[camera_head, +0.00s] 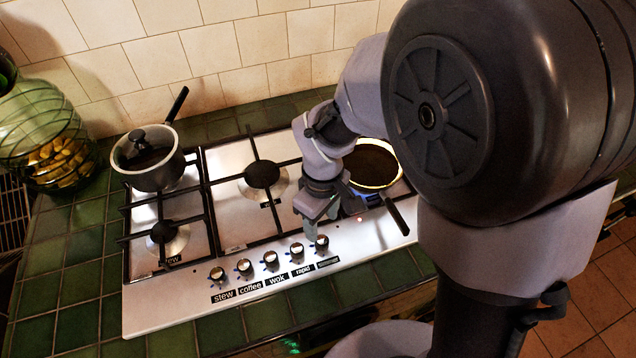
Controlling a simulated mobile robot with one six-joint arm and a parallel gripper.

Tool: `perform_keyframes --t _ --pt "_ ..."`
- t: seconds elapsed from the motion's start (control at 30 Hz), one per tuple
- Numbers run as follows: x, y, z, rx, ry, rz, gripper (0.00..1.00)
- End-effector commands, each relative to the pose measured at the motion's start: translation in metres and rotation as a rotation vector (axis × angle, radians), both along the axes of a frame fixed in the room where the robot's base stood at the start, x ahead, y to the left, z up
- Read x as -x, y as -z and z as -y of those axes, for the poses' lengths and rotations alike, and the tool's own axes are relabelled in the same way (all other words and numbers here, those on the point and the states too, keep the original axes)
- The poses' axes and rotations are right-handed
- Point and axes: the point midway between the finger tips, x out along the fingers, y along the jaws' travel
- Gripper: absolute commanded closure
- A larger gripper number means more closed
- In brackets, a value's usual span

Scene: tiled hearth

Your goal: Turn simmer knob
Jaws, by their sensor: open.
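The steel hob (150,305) has a row of several dark knobs with black labels along its front edge. Four labels read stew, coffee, wok and rapid. The label (328,262) under the rightmost knob (321,242) is too small to read clearly, so I cannot confirm it is the simmer knob. My gripper (312,230) is open and points down just above and behind the rightmost knob. Its fingertips are close to the knob; I cannot tell whether they touch it. Nothing shows between the fingers.
A lidded pot (148,165) stands on the back-left burner. A dark pan (372,165) sits at the right, with a blue glow beneath and its handle (397,215) pointing forward. A green glass jar (48,140) stands left on the green tiles. My arm hides the right side.

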Motion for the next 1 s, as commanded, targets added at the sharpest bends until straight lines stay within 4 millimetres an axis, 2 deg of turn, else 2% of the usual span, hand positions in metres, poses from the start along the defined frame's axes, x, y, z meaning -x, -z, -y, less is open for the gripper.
perform_keyframes --t 0.03,0.1,0.3,0.67,0.9,0.93,1.0 --pt "0.001 0.021 0.0 0.001 0.001 -0.003 0.48" --pt "0.0 0.039 0.0 0.001 0.001 -0.002 0.48" --pt "0.0 0.073 0.0 0.0 0.003 -0.001 0.48" --pt "0.0 0.078 0.0 0.0 0.003 0.001 0.48" --pt "0.0 0.078 0.0 0.0 0.003 0.001 0.95" --pt "0.0 0.078 0.0 0.0 0.003 0.001 1.0" --pt "0.0 0.078 0.0 0.0 0.003 0.001 1.0"
